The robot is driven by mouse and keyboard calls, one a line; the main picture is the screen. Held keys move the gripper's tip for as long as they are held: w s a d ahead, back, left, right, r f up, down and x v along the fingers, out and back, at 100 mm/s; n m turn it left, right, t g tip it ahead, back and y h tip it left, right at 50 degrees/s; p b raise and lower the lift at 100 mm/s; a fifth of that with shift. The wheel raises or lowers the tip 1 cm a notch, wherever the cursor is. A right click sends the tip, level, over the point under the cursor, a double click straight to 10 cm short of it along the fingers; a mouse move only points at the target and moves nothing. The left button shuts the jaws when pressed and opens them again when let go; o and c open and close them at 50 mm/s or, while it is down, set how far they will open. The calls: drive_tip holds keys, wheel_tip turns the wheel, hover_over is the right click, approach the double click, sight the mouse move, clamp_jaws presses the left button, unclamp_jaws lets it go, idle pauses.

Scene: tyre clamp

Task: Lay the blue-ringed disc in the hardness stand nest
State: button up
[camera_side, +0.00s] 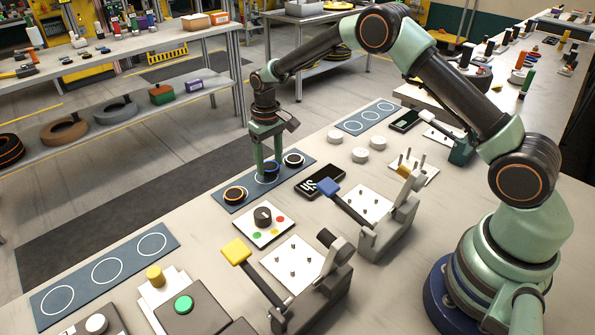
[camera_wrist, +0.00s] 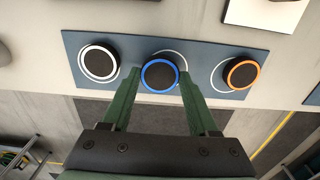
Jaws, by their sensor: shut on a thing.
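The blue-ringed disc (camera_wrist: 160,75) is black on top with a blue rim. It is at the middle white circle of the dark blue mat (camera_wrist: 205,55), between the white-ringed disc (camera_wrist: 98,63) and the orange-ringed disc (camera_wrist: 242,73). My gripper (camera_wrist: 159,77) is shut on it, one green finger each side. In the side view my gripper (camera_side: 268,170) points down at the mat, and the blue-ringed disc (camera_side: 271,166) shows partly behind the fingers. Whether it touches the mat I cannot tell. I cannot tell for certain which fixture is the hardness stand.
A blue-handled clamp (camera_side: 342,201) and a yellow-handled clamp (camera_side: 262,277) stand on the bench beside pinned white plates. A black panel with white letters (camera_side: 320,182) lies near the mat. Several white round pieces (camera_side: 361,155) lie behind. An empty circled mat (camera_side: 105,270) is front left.

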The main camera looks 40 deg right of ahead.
drive_tip(key=shift+r, duration=2.25)
drive_tip(key=shift+s+d+r, duration=0.15)
drive_tip(key=shift+r, duration=0.15)
drive_tip(key=s+d+r, duration=0.3)
drive_tip(key=s+r, duration=0.1)
drive_tip(key=r, duration=0.2)
wheel_tip(320, 180, up, 8)
drive_tip(key=f, duration=0.1)
hover_over(363, 202)
drive_tip(key=shift+m, duration=0.3)
wheel_tip(363, 202, down, 19)
drive_tip(key=shift+f, duration=0.1)
